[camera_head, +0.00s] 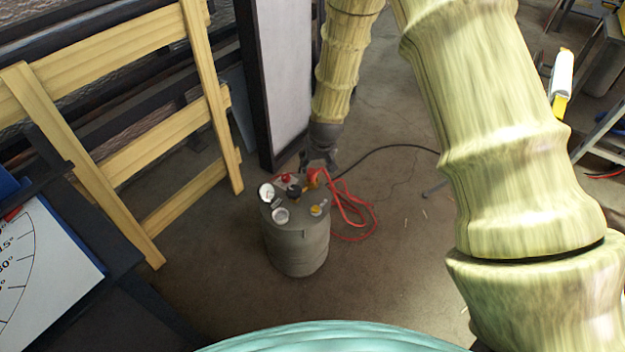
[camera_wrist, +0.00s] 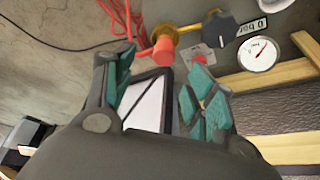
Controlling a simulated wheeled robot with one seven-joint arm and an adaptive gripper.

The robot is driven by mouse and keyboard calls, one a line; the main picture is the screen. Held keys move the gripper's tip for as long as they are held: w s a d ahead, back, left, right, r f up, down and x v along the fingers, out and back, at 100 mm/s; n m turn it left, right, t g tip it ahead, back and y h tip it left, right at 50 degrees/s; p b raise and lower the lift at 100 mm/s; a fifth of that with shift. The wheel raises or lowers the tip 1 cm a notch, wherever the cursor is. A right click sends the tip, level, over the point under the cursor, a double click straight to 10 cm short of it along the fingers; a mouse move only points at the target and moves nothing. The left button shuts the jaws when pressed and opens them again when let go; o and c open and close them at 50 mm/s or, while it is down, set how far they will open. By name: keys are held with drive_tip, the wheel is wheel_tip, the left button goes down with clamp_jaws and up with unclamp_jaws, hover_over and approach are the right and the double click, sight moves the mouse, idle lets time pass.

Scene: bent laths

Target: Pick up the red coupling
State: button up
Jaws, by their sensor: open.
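The red coupling (camera_wrist: 162,51) shows in the wrist view as a short red cylinder beside a brass-coloured fitting (camera_wrist: 166,34). In the head view the red coupling (camera_head: 313,177) is at the back edge of the grey drum's top, partly hard to make out under my gripper (camera_head: 318,163). In the wrist view my gripper (camera_wrist: 160,75) is open, with teal pads on both fingers. The coupling lies just beyond the fingertips, roughly between them in the picture. Nothing is held. I cannot tell the exact gap.
The grey drum (camera_head: 297,248) also carries a pressure gauge (camera_wrist: 259,53), a dark knob (camera_wrist: 219,30) and a small red button (camera_wrist: 200,56). A coiled red hose (camera_head: 352,212) hangs at its right side. A wooden frame (camera_head: 205,95) stands left; floor right of the drum is mostly clear.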

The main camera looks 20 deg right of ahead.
sight(312, 171)
drive_tip(key=x, duration=0.3)
drive_tip(key=shift+f, duration=0.25)
drive_tip(key=shift+a+b+x, duration=0.15)
drive_tip(key=shift+b+x, duration=0.35)
drive_tip(key=shift+x, duration=0.85)
drive_tip(key=shift+a+b+x, duration=0.1)
drive_tip(key=shift+b+x, duration=0.35)
drive_tip(key=shift+x, duration=0.85)
drive_tip(key=shift+w, duration=0.1)
drive_tip(key=c, duration=1.2)
